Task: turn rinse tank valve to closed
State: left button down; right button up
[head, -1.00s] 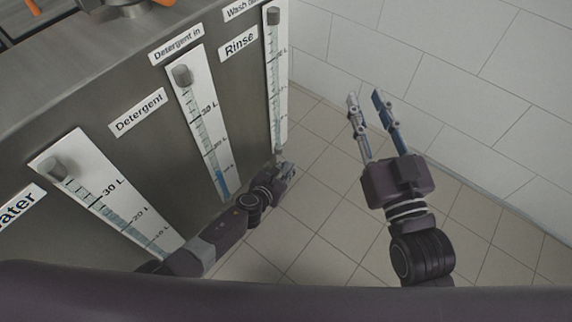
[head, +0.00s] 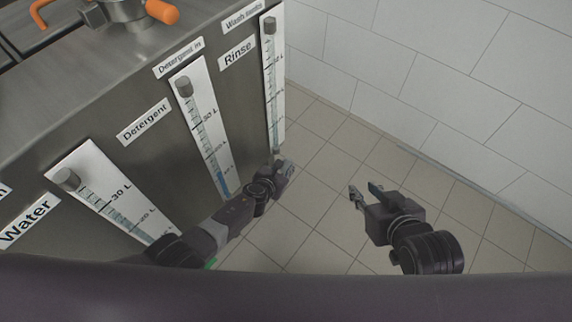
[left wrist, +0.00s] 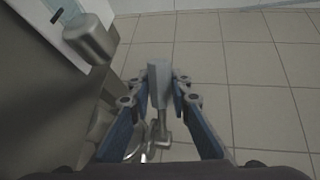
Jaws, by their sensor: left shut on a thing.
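The rinse tank's level gauge (head: 280,85) is a white strip with a scale, beside the "Rinse" label (head: 238,53) on the steel machine. My left gripper (head: 284,170) is low by the foot of this gauge. In the left wrist view its blue fingers are on either side of a grey valve handle (left wrist: 160,84) and shut on it. A metal fitting (left wrist: 158,132) shows below the handle, between the fingers. In the head view the handle is hidden by the gripper. My right gripper (head: 364,189) is open and empty above the floor.
The steel machine front (head: 85,110) fills the left, with water (head: 110,195) and detergent (head: 205,125) gauges. An orange handle (head: 162,12) is on top. A white tiled wall (head: 440,60) stands at the right. The tiled floor (head: 320,220) between is clear.

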dwell(0.4)
pick_arm(q)
jog(key=c, duration=1.7)
grip_release()
jog(key=shift+c, duration=0.2)
jog(key=shift+w+a+r, duration=0.2)
jog(key=shift+w+r, duration=0.05)
jog(key=shift+r, duration=0.05)
jog(key=shift+a+r, duration=0.15)
jog(key=shift+r, duration=0.3)
jog(key=shift+s+r, duration=0.15)
jog(key=shift+s, duration=0.05)
jog(key=shift+s+a, duration=0.2)
jog(key=shift+s, duration=0.9)
jog(key=shift+v, duration=2.2)
